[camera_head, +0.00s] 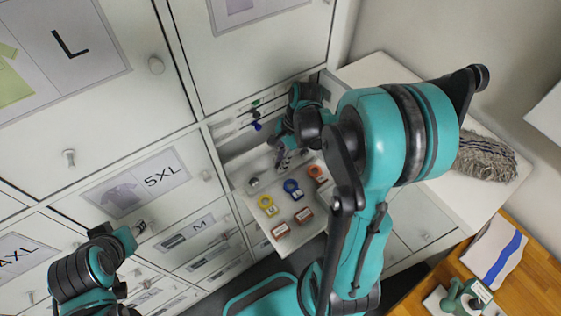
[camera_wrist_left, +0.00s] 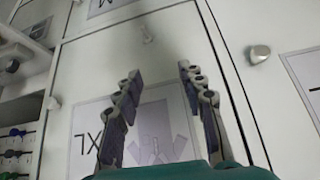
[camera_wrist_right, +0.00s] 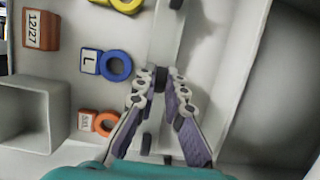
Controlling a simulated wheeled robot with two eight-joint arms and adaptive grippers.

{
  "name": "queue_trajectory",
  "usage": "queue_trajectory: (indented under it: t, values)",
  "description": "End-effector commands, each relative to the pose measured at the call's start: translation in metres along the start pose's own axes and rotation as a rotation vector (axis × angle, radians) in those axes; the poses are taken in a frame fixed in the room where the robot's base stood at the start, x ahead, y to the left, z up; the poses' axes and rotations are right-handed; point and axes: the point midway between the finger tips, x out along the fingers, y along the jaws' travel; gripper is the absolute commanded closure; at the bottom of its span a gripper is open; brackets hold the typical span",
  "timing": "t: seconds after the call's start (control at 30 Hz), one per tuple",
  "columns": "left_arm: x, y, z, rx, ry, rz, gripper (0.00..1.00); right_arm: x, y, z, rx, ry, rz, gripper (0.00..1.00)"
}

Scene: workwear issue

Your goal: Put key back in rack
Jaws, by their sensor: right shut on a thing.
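My right gripper (camera_head: 287,158) is over the back of an open drawer (camera_head: 240,172), close to the cabinet. In the right wrist view its fingers (camera_wrist_right: 160,82) are nearly together on a small dark thing, mostly hidden between the tips; I cannot tell its shape. A pale strip (camera_wrist_right: 167,40) with dark pegs runs beneath the fingertips. A rack (camera_head: 232,127) with small green and blue key heads (camera_head: 256,125) shows on the cabinet behind. My left gripper (camera_wrist_left: 158,82) is open and empty before the cabinet doors.
The drawer holds yellow (camera_head: 267,205), blue (camera_head: 292,188) and orange (camera_head: 317,173) ring tags and brown labelled blocks (camera_head: 281,231). A grey duster (camera_head: 485,158) lies on the white top at right. A wooden table (camera_head: 520,290) is at lower right. Door knobs (camera_head: 156,65) stick out.

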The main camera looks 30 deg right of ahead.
Motion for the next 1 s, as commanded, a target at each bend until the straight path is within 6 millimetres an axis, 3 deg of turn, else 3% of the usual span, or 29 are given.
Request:
queue_trajectory:
  t: [0.63,0.67,0.73,1.0]
  values:
    - [0.0054,0.0000,0.0039,0.000,0.000,0.000,0.60,0.0054,0.0001,-0.0016,0.000,0.000,0.000,1.00]
    - [0.0054,0.0000,0.0038,0.000,0.000,0.000,0.60,0.0054,0.0001,-0.0016,0.000,0.000,0.000,0.85]
    - [0.0054,0.0000,0.0038,0.000,0.000,0.000,0.60,0.0054,0.0001,-0.0015,0.000,0.000,0.000,0.66]
    - [0.0053,0.0000,0.0038,0.000,0.000,0.000,0.60,0.0052,0.0000,-0.0016,0.000,0.000,0.000,0.66]
